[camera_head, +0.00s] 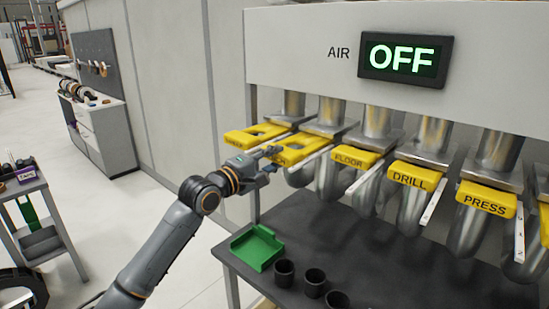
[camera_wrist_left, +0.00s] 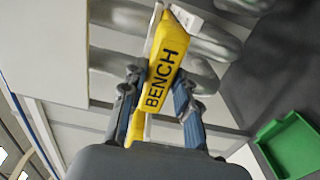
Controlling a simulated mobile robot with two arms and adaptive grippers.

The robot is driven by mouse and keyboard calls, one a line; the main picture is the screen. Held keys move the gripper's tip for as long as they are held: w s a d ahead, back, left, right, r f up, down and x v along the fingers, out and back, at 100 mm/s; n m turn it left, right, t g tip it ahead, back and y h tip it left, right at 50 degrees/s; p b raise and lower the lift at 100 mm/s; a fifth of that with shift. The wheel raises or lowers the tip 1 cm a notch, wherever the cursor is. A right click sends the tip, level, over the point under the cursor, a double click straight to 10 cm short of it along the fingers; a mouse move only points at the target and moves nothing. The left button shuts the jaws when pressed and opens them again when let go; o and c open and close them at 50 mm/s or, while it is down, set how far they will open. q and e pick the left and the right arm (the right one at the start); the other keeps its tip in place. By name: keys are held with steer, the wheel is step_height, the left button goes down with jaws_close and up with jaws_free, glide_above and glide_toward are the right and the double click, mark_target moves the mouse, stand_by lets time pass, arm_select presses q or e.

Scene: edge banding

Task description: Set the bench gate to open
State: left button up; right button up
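The bench gate is a yellow handle marked BENCH (camera_wrist_left: 163,75), standing between the two fingers of my left gripper (camera_wrist_left: 158,92) in the left wrist view. The fingers are apart, one on each side of it; I cannot tell whether both press on it. In the head view the same bench gate (camera_head: 296,146) is the second yellow handle from the left, partly hidden by my left gripper (camera_head: 272,158). The AIR display (camera_head: 405,58) reads OFF. My right gripper is not in view.
More yellow gates stand to the right: FLOOR (camera_head: 355,159), DRILL (camera_head: 415,175) and PRESS (camera_head: 487,199). Below them, a dark table (camera_head: 375,255) carries a green tray (camera_head: 257,247) and black cups (camera_head: 314,282). A cart (camera_head: 40,235) stands at the left.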

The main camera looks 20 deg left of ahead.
arm_select(q)
steer(key=o, duration=0.3)
steer(key=shift+f, duration=0.15)
steer(key=shift+o, duration=0.5)
steer(key=shift+a, duration=0.1)
steer(key=shift+s, duration=0.1)
steer(key=v, duration=1.2)
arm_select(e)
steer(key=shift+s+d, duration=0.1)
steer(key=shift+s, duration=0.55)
